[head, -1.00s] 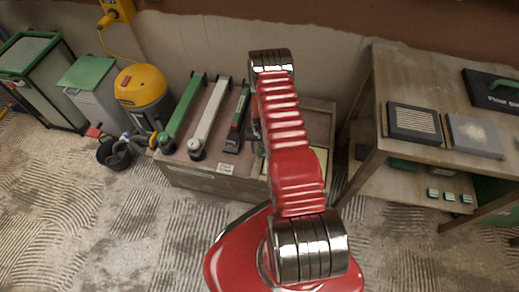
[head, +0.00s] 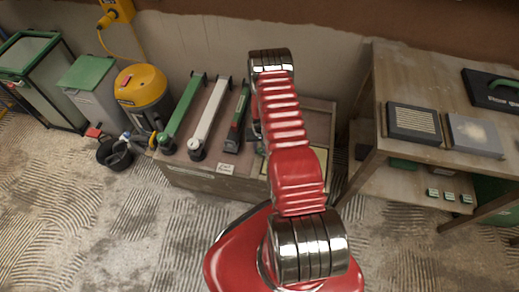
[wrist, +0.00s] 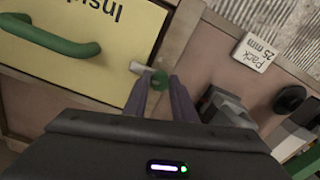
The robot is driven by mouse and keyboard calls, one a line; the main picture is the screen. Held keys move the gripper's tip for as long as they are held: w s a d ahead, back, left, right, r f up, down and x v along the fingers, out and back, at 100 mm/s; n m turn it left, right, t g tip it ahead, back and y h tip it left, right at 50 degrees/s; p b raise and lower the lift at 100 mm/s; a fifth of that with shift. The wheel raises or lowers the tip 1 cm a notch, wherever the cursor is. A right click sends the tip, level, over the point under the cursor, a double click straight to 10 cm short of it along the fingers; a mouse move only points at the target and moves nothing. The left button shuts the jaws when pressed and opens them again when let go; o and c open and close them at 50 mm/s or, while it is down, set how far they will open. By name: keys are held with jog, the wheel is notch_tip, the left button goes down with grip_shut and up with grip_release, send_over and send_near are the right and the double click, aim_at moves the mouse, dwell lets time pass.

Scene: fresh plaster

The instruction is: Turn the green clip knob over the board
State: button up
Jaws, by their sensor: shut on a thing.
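The green clip knob (wrist: 159,79) shows in the wrist view between the fingertips of my gripper (wrist: 158,84). The two purple fingers are shut on it. A short pale tab (wrist: 140,68) reaches from the knob to the left, over the edge of the yellow board (wrist: 70,75). The board carries upside-down lettering, partly cut off, and a green handle (wrist: 50,38). In the head view my arm hides the gripper and the knob.
A wooden frame edge (wrist: 178,32) runs beside the board. A "Pack 25 mm" label (wrist: 254,52) lies to the right, near dark tool parts (wrist: 225,105). In the head view, long tools (head: 208,116) lie on the chest left of my arm, and a shelf bench (head: 390,85) stands right.

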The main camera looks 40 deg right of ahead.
aim_at(260, 151)
jog(key=o, duration=1)
jog(key=shift+o, duration=0.2)
notch_tip(260, 151, up, 14)
jog(key=shift+f, duration=0.15)
jog(key=shift+s, duration=0.1)
dwell(0.7)
